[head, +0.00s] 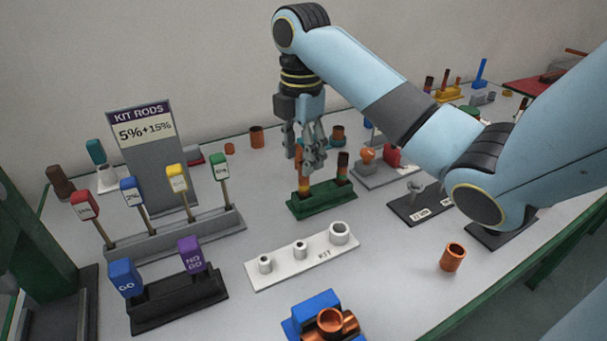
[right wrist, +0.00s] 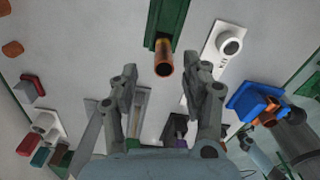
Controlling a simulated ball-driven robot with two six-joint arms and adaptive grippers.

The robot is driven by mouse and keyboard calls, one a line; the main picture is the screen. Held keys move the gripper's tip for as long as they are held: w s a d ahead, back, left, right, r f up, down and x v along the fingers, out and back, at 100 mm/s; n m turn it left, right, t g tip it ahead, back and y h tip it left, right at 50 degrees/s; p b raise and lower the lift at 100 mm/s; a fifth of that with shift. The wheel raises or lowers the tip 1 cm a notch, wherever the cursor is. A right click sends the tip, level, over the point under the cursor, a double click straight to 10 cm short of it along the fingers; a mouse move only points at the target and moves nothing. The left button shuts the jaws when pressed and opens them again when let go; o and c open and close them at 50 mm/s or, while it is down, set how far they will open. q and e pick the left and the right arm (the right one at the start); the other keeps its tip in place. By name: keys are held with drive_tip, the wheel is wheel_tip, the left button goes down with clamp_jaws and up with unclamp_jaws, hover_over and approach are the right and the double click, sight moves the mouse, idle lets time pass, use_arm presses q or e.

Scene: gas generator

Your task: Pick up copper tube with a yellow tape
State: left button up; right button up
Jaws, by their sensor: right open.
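A green holder (head: 322,198) stands mid-table with two upright tubes. The left copper tube (head: 303,184) is partly hidden by my right gripper (head: 311,158); the other tube (head: 342,166) has a dark upper part. In the right wrist view, a copper tube (right wrist: 164,62) with a yellowish band stands at the end of the green holder (right wrist: 165,18). My right gripper (right wrist: 159,88) is open, pointing down just over the left tube, with nothing between its fingers. In the wrist view the tube lies beyond the gap between the fingertips. My left gripper is not in view.
A white KIT block (head: 302,256) stands in front of the holder. A loose copper tube (head: 453,257) stands at the right, and a blue block with a copper fitting (head: 320,302) at the front. Rod racks (head: 175,237) fill the left side.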

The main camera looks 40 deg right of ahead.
sight(304, 185)
drive_tip(key=f, duration=0.4)
drive_tip(key=shift+s+d+f, duration=0.1)
drive_tip(key=shift+s+f, duration=0.1)
drive_tip(key=shift+c, duration=0.4)
clamp_jaws()
